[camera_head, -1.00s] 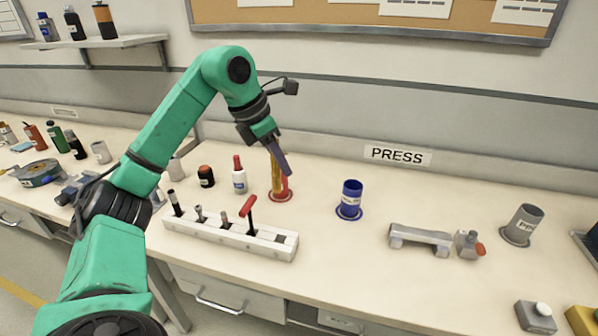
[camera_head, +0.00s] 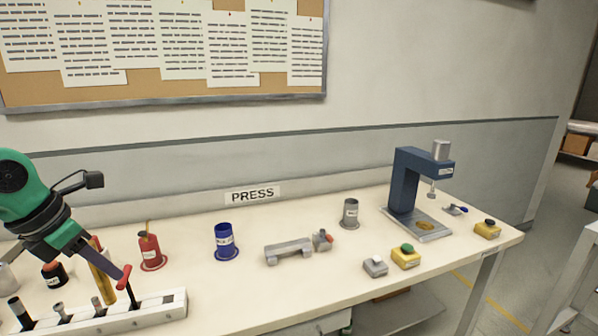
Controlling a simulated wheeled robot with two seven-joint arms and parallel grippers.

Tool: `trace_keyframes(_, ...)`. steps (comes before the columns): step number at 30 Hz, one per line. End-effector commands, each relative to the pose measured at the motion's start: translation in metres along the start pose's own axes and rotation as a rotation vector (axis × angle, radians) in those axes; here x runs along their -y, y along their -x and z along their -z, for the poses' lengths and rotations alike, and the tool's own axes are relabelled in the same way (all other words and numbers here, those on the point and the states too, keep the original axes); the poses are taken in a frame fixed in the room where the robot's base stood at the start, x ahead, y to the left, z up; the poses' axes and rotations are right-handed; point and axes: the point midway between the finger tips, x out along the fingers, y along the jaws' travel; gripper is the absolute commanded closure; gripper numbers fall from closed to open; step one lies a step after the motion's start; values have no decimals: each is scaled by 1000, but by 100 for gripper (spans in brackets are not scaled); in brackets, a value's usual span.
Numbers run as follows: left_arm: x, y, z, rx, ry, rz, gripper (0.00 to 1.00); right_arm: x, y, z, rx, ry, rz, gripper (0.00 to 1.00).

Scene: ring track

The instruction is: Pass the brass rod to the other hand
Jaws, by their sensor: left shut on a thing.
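My left gripper (camera_head: 110,268) is at the lower left, in front of and to the left of the red cup. It is shut on the brass rod (camera_head: 98,258), a yellowish upright bar partly hidden by a finger. The rod is above the back of the white rack. The red cup (camera_head: 150,249) stands on the bench on a red ring, with a thin brownish piece showing at its top. My right gripper is not in view.
The white rack (camera_head: 150,310) holds several tools, one with a red T-handle (camera_head: 125,279). A blue cup (camera_head: 226,241), grey bracket (camera_head: 289,252), grey cup (camera_head: 350,213), button boxes (camera_head: 406,257) and blue press (camera_head: 404,185) stand to the right. The front middle of the bench is clear.

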Motion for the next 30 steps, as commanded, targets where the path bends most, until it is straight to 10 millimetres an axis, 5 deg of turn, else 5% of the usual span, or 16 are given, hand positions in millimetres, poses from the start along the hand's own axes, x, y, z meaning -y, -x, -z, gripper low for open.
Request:
trace_keyframes(17, 47, -89, 8, -2, -683, 291, 100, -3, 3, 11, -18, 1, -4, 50)
trace_keyframes(23, 87, -142, 24, 0, -1189, 505, 100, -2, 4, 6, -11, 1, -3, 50)
trace_keyframes(30, 153, -210, 68, -1, -2019, 845, 100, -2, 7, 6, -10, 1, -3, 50)
